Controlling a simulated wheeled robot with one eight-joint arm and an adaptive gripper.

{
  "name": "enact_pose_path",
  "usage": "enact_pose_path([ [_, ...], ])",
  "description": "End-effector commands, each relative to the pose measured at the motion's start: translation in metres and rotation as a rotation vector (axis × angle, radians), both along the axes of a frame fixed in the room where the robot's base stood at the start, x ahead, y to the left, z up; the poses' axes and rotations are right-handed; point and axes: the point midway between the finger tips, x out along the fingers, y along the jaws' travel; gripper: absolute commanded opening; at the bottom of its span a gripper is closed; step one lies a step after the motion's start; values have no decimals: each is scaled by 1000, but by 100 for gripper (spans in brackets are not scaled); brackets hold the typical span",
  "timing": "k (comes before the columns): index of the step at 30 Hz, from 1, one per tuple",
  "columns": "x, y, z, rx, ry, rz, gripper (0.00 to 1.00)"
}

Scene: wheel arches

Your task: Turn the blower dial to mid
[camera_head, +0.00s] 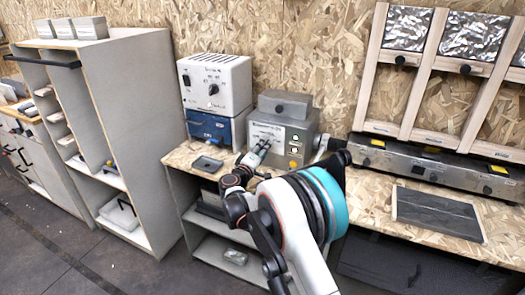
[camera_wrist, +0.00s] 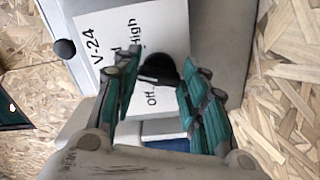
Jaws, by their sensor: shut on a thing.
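The grey unit (camera_head: 297,133) stands on the bench, with a white label sheet (camera_head: 262,135) on its front. The wrist view shows this sheet (camera_wrist: 168,22) sideways, with "V-24", "Off" and "High" readable and another word partly covered. The black blower dial (camera_wrist: 160,68) sits on the sheet, partly hidden by my fingers. My gripper (camera_head: 264,144) reaches the front of the unit in the head view. In the wrist view its green-padded fingers (camera_wrist: 160,92) are shut on the dial, one on each side. A pale mark shows by the dial, but I cannot tell its exact setting.
A white box (camera_head: 232,72) with its own black dial stands on a blue box (camera_head: 208,128) left of the unit. A small grey tray (camera_head: 207,164) lies in front. A dark slab (camera_head: 437,213) lies on the bench at right. A tall shelf (camera_head: 135,110) stands at left.

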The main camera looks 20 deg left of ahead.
Motion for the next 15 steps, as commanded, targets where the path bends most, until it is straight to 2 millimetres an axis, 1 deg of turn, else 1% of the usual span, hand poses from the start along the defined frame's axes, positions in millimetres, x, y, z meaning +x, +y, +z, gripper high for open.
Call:
enact_pose_path([
  [11,0,-1,-2,5,2,-2,16],
  [12,0,-1,-2,5,2,-2,44],
  [14,0,-1,-2,5,1,-1,58],
  [15,0,-1,-1,4,1,-1,60],
])
